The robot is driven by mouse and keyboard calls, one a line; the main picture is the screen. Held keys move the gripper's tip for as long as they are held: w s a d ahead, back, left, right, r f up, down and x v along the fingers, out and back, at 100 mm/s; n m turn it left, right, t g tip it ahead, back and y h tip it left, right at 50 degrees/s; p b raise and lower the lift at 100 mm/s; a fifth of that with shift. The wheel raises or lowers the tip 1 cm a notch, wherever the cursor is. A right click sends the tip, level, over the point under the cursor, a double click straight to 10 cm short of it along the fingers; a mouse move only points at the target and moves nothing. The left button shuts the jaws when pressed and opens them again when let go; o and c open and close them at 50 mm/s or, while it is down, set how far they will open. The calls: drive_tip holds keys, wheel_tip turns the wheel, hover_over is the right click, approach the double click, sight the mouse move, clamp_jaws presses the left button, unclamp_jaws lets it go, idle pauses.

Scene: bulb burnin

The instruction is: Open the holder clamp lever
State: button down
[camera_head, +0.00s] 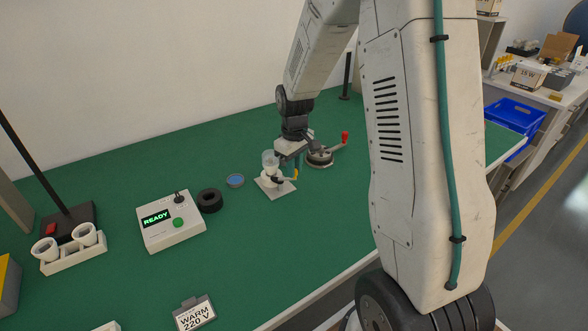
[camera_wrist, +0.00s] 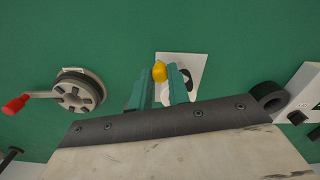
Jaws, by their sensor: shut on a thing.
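The holder is a pale square plate (camera_head: 270,189) with a whitish stand on it, and a clear bulb-like part (camera_head: 270,160) stands upright on top. Its clamp lever ends in a yellow knob (camera_head: 295,174) on the right side. In the wrist view, the yellow knob (camera_wrist: 159,70) shows between the two teal fingers of my gripper (camera_wrist: 160,85), over the white holder plate (camera_wrist: 188,64). My gripper (camera_head: 297,166) is shut on the lever's knob end. The fingers and gripper body hide most of the lever and part of the holder.
A round metal fixture (camera_head: 319,159) with a red-handled crank stands close right of the holder. A black ring (camera_head: 210,200), a blue disc (camera_head: 235,180) and a box reading READY (camera_head: 171,220) are to the left. The green mat in front of the holder is clear.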

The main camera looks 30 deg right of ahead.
drive_tip(key=n, duration=0.2)
drive_tip(key=w+n, duration=0.1)
drive_tip(key=n, duration=0.1)
drive_tip(key=w+n, duration=0.1)
drive_tip(key=n, duration=0.1)
drive_tip(key=shift+w+d, duration=0.1)
drive_tip(key=shift+d, duration=0.2)
idle(0.4)
drive_tip(key=c, duration=1.3)
unclamp_jaws()
wheel_tip(320, 180, up, 8)
drive_tip(key=shift+f, duration=0.1)
